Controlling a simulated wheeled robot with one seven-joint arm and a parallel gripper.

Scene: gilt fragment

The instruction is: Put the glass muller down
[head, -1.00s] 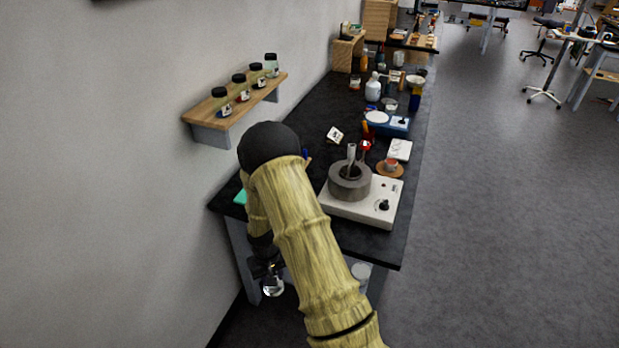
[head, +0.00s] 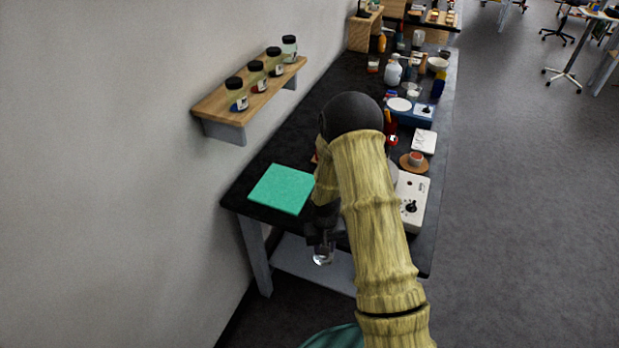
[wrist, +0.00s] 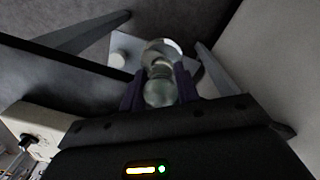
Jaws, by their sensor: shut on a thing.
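The glass muller (head: 322,257) is a clear glass piece below my gripper (head: 321,240) in the head view. In the wrist view my gripper (wrist: 160,92) is shut on the glass muller (wrist: 160,62), with a dark finger on each side of its rounded knob; its wider round end points away from me. In the head view it hangs in front of the black bench's near edge, with the lower grey shelf behind and below it. It does not appear to rest on anything. My arm hides part of the bench.
A green square mat (head: 282,188) lies on the near left corner of the black bench (head: 262,214). A white hotplate device (head: 412,205) stands at the right, partly behind my arm. A wooden wall shelf (head: 215,105) holds several jars. Bottles and dishes crowd the far bench.

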